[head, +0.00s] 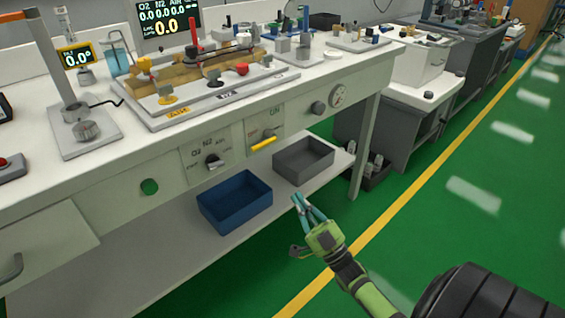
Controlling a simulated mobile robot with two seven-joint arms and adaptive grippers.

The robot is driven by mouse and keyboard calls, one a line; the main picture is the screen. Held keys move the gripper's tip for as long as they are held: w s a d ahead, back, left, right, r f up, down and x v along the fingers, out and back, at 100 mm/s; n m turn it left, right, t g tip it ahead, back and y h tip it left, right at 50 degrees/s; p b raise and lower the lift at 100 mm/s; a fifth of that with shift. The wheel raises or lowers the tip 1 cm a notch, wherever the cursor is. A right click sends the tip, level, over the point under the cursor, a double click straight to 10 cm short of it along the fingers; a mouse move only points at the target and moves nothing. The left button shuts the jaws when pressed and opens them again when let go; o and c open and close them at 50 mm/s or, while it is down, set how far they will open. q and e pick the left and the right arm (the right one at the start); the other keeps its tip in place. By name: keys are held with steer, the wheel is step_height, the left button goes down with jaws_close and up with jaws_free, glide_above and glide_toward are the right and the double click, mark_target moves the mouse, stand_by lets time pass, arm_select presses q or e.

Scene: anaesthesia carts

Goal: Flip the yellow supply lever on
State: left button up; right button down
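The yellow supply lever (263,144) is a short yellow bar on a small light panel (264,127) on the bench's front face. It lies slightly tilted, its right end higher. Panel lettering is too small to read fully. My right gripper (299,195) has teal fingers and a green body. It is in front of the bench, lower and to the right of the lever, apart from it. Its fingers look close together and empty, but the angle hides whether they meet. My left gripper is out of view.
A panel with a dark selector knob (213,161) is left of the lever. A round knob (318,107) and a gauge (338,96) are to the right. A blue bin (235,203) and a grey bin (303,160) stand on the lower shelf. Green floor is open at right.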

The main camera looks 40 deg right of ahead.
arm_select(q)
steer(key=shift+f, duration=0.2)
arm_select(e)
steer(key=x, duration=1.3)
steer(key=shift+w, duration=0.25)
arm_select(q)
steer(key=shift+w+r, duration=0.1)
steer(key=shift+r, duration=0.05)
arm_select(e)
steer(key=shift+r, duration=0.1)
